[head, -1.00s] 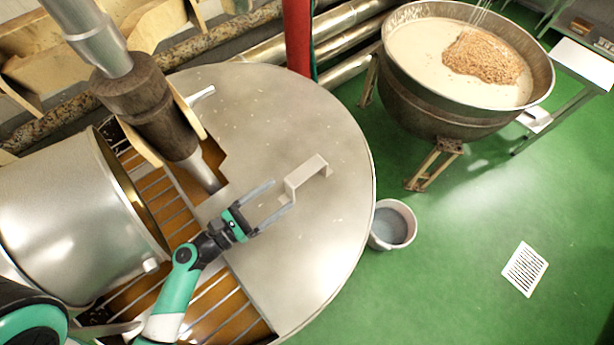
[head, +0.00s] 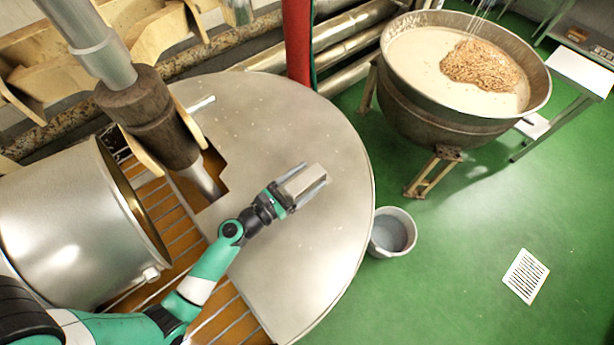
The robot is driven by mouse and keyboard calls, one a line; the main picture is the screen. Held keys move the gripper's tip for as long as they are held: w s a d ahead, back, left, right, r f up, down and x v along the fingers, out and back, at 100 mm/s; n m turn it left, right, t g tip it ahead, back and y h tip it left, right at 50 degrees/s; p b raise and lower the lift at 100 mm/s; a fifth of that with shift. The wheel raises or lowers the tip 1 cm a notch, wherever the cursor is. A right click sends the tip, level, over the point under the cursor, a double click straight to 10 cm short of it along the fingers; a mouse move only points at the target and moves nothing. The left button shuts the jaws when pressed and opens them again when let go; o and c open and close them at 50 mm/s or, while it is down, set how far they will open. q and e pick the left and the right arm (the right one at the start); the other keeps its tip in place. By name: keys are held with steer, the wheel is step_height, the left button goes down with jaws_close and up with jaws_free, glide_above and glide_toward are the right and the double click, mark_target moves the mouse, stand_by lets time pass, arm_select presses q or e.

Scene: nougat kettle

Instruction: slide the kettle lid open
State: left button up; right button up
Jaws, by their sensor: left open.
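The kettle lid (head: 290,245) is a flat grey metal half-disc over the right part of the kettle. Its pale bracket-shaped handle (head: 306,178) stands near the middle of the lid. My left gripper (head: 311,183) is open, with one finger on each side of the handle. I cannot tell whether the fingers touch it. To the left of the lid, brown contents show under a metal grate (head: 165,215). My right gripper is not in view.
A shaft with a brown collar (head: 150,115) passes through the lid's notch. A red pipe (head: 298,45) rises behind.

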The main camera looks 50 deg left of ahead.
arm_select(q)
jaws_close()
stand_by(0.4)
stand_by(1.0)
